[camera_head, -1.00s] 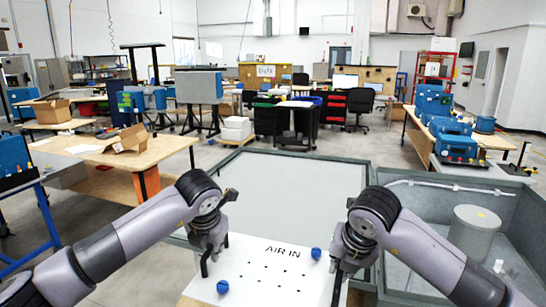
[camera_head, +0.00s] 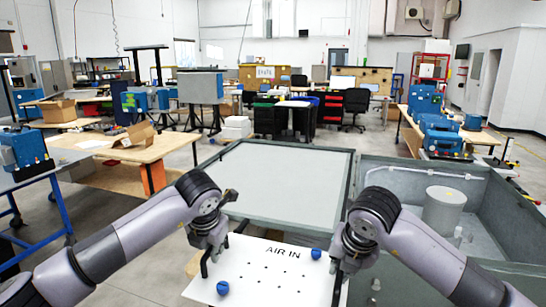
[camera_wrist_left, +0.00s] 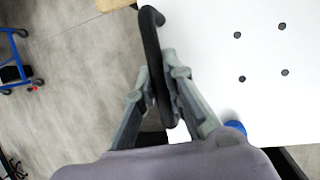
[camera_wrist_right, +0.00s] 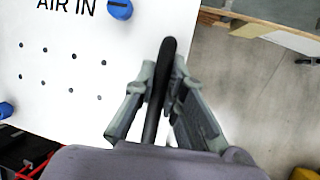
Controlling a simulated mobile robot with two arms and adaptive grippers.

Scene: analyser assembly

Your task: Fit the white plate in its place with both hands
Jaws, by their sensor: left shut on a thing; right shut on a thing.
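The white plate (camera_head: 262,273) is held level between my two grippers in the head view, with "AIR IN" lettering, several small holes and two blue knobs (camera_head: 316,254) (camera_head: 222,288). My left gripper (camera_head: 207,262) is shut on the black handle (camera_wrist_left: 152,50) at the plate's left edge. My right gripper (camera_head: 338,268) is shut on the black handle (camera_wrist_right: 162,85) at the plate's right edge. The plate is in front of a grey-framed cabinet with a pale flat top (camera_head: 285,185). The plate's underside is hidden.
An open grey bay (camera_head: 480,215) with a pale cylinder (camera_head: 443,210) and a pipe lies to the right of the pale top. A wooden bench (camera_head: 135,155) with a cardboard box stands at the left. Bare floor (camera_wrist_left: 75,90) shows beside the plate.

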